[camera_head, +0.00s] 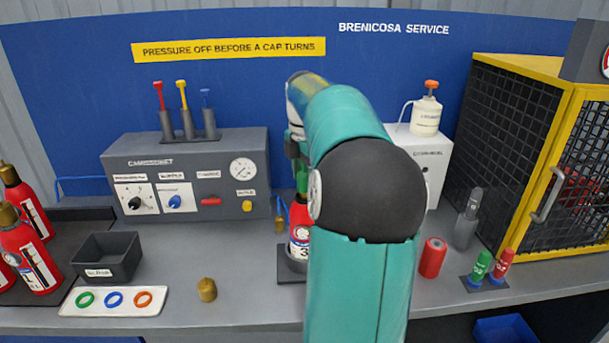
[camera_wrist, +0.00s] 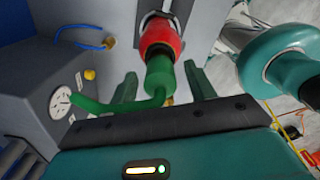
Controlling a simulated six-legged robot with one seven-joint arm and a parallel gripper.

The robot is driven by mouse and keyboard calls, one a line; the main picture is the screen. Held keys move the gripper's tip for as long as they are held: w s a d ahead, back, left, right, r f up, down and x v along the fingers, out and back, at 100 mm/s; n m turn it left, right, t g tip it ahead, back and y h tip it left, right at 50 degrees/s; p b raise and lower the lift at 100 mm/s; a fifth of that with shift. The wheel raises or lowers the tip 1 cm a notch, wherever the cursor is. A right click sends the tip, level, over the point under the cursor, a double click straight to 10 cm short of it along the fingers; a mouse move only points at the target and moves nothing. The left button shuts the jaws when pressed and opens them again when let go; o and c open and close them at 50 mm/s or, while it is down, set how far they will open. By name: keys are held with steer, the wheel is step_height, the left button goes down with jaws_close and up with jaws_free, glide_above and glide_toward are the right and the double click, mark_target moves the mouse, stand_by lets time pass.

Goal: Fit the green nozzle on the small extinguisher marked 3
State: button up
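The small red extinguisher (camera_head: 299,222) marked 3 stands upright in a dark holder (camera_head: 287,277) on the bench, partly hidden behind my arm. The green nozzle (camera_head: 301,178) is at its top. In the wrist view the green nozzle (camera_wrist: 160,76) lines up with the red extinguisher (camera_wrist: 160,38) and appears to touch it; its thin green spout bends off to the left. My gripper (camera_wrist: 162,84) has its two fingers apart, one on each side of the nozzle, with a visible gap to it. In the head view my arm hides most of the gripper.
A grey control box (camera_head: 190,180) stands left of the extinguisher, and a white cabinet (camera_head: 425,150) behind right. A brass cap (camera_head: 207,289) lies at the front left. A red cylinder (camera_head: 432,257) and a mesh cage (camera_head: 520,150) are to the right.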

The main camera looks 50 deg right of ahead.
steer(key=shift+r, duration=0.1)
step_height(320, 180, up, 14)
steer(key=shift+f, duration=0.2)
stand_by(0.4)
stand_by(0.4)
stand_by(0.4)
